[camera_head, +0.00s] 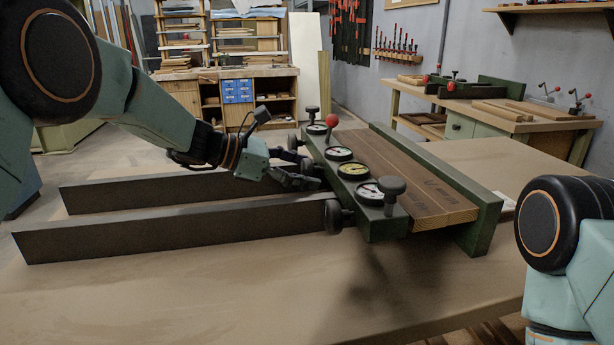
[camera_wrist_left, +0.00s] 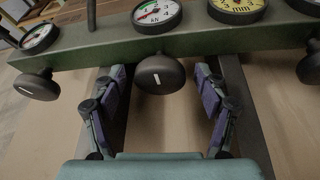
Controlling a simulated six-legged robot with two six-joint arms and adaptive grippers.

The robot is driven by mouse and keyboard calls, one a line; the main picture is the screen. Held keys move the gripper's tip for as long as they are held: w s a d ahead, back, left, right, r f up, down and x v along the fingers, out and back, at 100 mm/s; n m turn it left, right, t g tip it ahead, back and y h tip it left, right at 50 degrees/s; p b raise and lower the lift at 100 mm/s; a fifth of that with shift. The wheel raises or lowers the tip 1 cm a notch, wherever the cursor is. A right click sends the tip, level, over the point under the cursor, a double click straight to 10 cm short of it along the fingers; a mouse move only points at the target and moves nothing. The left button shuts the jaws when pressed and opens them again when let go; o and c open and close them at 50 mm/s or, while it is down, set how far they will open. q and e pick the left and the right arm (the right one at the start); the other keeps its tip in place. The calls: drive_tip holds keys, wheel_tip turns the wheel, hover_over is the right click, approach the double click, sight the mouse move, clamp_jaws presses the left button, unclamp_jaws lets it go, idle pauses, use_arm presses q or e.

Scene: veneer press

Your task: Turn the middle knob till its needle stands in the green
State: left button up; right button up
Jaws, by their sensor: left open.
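The press's green beam (camera_head: 385,225) carries several round gauges in a row. My left gripper (camera_head: 305,177) is open in front of the middle knob. In the left wrist view its two fingers (camera_wrist_left: 161,80) stand apart on either side of the knob, with no clear contact. My right gripper is out of view.
A left knob (camera_wrist_left: 37,83) and a right knob (camera_wrist_left: 310,66) flank the middle one. A yellow gauge (camera_wrist_left: 237,8) sits beside the middle gauge. Brown boards (camera_head: 425,190) lie in the press. Two dark rails (camera_head: 180,228) run left along the table. The front table (camera_head: 250,300) is clear.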

use_arm(q)
drive_tip(key=shift+w+d+f, duration=0.2)
drive_tip(key=shift+d, duration=0.15)
drive_tip(key=c, duration=1.2)
drive_tip(key=shift+f+m+t+b, duration=0.25)
drive_tip(key=shift+m+b, duration=0.35)
drive_tip(key=shift+b, duration=0.7)
drive_tip(key=m+t+b, duration=0.2)
drive_tip(key=b, duration=0.4)
drive_tip(key=shift+r+m+t+b, duration=0.25)
drive_tip(key=shift+m+b, duration=0.65)
drive_tip(key=shift+b, duration=0.85)
drive_tip(key=o, duration=1.2)
